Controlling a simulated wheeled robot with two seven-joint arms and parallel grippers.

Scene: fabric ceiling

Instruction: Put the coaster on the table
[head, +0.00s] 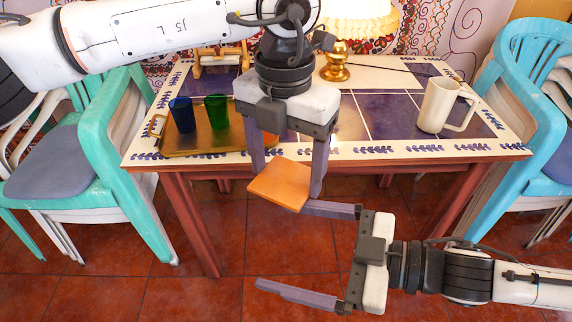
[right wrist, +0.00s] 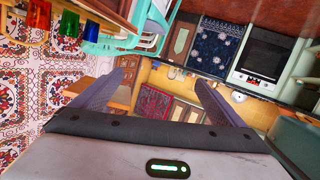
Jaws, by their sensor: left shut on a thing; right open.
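The coaster is a flat orange square (head: 279,185). My left gripper (head: 288,178) is shut on it and holds it tilted in front of the table's front edge in the head view. The table (head: 385,115) has a dark tiled top with a white, blue-leafed border and reddish-brown legs. My right gripper (head: 281,247) is open and empty, below and in front of the coaster, with its upper finger close to the coaster's right corner. I cannot tell whether they touch. Its two fingers also show spread in the right wrist view (right wrist: 158,88).
A gold tray (head: 195,143) with a blue glass (head: 182,114) and a green glass (head: 217,111) stands on the table's left. A beige mug (head: 437,106) stands at right, a gold lamp (head: 335,62) at the back. The table's front middle-right is clear. Turquoise chairs flank the table.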

